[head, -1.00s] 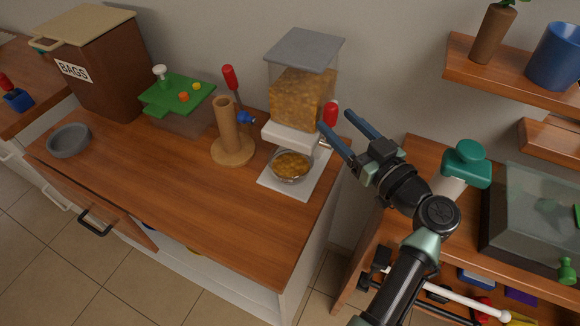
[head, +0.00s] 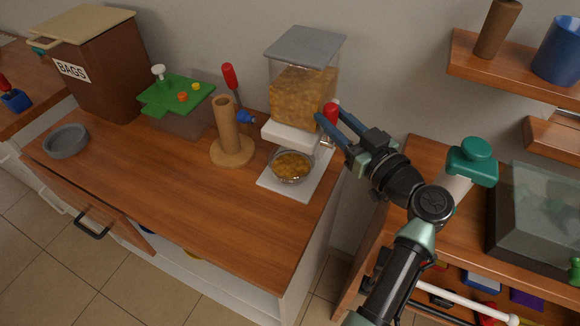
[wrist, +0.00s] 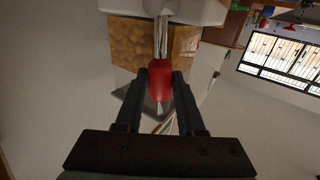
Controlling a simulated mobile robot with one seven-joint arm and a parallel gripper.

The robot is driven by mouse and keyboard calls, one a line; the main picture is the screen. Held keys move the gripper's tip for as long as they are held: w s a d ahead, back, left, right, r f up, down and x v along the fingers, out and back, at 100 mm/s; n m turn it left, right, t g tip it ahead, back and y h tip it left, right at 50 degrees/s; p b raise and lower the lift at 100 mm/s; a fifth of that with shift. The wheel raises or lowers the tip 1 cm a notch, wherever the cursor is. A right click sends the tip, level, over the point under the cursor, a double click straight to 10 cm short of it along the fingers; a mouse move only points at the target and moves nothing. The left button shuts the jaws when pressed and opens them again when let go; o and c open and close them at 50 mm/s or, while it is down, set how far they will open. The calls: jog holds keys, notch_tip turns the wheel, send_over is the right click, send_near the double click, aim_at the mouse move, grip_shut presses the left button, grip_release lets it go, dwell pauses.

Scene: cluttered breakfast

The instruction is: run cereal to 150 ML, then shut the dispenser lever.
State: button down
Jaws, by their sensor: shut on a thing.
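The cereal dispenser (head: 303,97) stands at the counter's right end, a clear box with a grey lid, part full of golden cereal. Its lever has a red handle (head: 331,109) on the right side. A clear bowl (head: 291,167) with cereal in it sits under the white spout block. The bowl's markings are too small to read. My gripper (head: 325,119) is at the lever, shut on the red handle. The wrist view shows the red handle (wrist: 160,80) between both fingers, with the metal lever rod beyond it. Whether cereal is falling is not clear.
The bowl rests on a white pad (head: 313,186). A wooden post on a round base (head: 232,152) stands to the left. A grey bowl (head: 66,141), a brown BAGS box (head: 95,85) and a green-topped box (head: 178,95) are further left. The front counter is clear.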

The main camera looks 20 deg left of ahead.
jog(key=shift+w+d+t+b, duration=0.15)
jog(key=shift+d+t+b, duration=0.2)
jog(key=shift+b, duration=0.5)
